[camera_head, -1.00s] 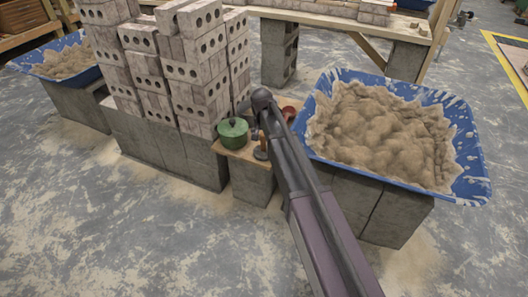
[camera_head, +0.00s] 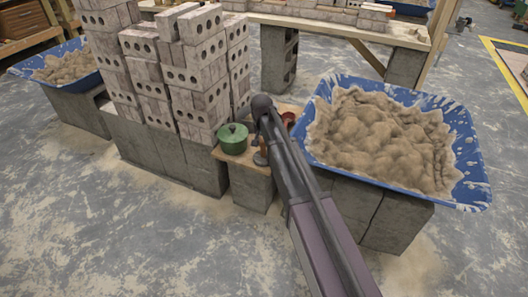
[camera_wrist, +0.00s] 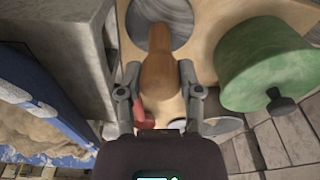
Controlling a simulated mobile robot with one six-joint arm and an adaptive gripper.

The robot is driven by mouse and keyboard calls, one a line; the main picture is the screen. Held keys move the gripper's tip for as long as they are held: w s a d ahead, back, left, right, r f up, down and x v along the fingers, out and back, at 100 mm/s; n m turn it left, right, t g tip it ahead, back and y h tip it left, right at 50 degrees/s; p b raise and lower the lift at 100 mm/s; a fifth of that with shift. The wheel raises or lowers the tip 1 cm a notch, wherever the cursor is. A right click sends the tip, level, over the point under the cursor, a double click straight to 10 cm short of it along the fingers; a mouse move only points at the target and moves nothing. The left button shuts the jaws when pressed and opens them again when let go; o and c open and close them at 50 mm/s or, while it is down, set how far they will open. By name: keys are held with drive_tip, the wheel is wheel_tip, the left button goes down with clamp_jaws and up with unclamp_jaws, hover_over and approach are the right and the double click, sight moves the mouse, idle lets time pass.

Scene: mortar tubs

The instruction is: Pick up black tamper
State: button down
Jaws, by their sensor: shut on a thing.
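The tamper shows in the wrist view as a brown wooden handle (camera_wrist: 160,73) on a round dark grey base. My gripper (camera_wrist: 160,78) is shut on the handle, with one finger on each side. My arm hides most of the gripper and part of the handle there. I cannot tell whether the base touches the board.
A red vessel (camera_head: 289,119) is behind my arm. A brick stack (camera_head: 205,85) rises to the left. A blue tub (camera_head: 468,160) of mortar is on the right.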

drive_tip(key=shift+r, duration=0.15)
wheel_tip(320, 180, up, 3)
drive_tip(key=p, duration=0.3)
drive_tip(key=s+d+r+p, duration=0.1)
drive_tip(key=s+d, duration=0.2)
drive_tip(key=s, duration=0.4)
drive_tip(key=s+d+p, duration=0.1)
drive_tip(key=s+d, duration=0.3)
drive_tip(key=s, duration=0.3)
drive_tip(key=shift+s+r, duration=0.2)
drive_tip(key=shift+r, duration=0.15)
drive_tip(key=c, duration=0.9)
unclamp_jaws()
drive_tip(key=c, duration=0.4)
drive_tip(key=shift+a, duration=0.15)
